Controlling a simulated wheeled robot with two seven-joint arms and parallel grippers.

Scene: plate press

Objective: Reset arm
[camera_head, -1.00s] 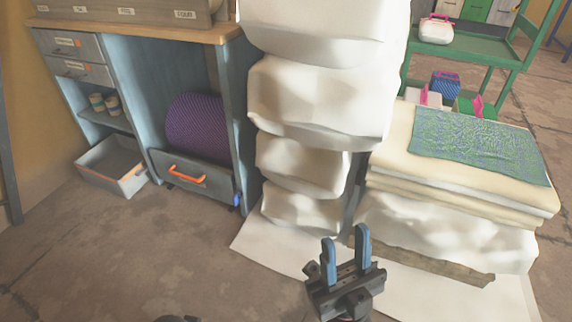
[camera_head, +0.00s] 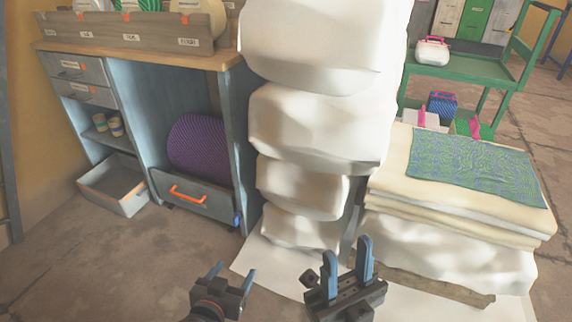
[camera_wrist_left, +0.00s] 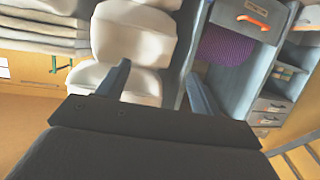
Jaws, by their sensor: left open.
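My left gripper (camera_head: 232,274) is at the bottom of the head view, left of centre, with blue fingers, over the floor. Its two fingers stand wide apart in the left wrist view (camera_wrist_left: 158,88), with nothing between them. My right gripper (camera_head: 347,262) is to its right in the head view, its two blue fingers upright and apart, with nothing between them. It is in front of the stack of white wrapped bundles (camera_head: 318,125). Neither gripper appears to touch anything.
A blue cabinet (camera_head: 236,150) with an open lower drawer (camera_head: 195,195) and a purple roll (camera_head: 198,148) stands at left. A grey bin (camera_head: 115,185) is beside it. Folded sheets with a green patterned cloth (camera_head: 475,168) lie at right, before a green cart (camera_head: 465,68). The floor at front left is clear.

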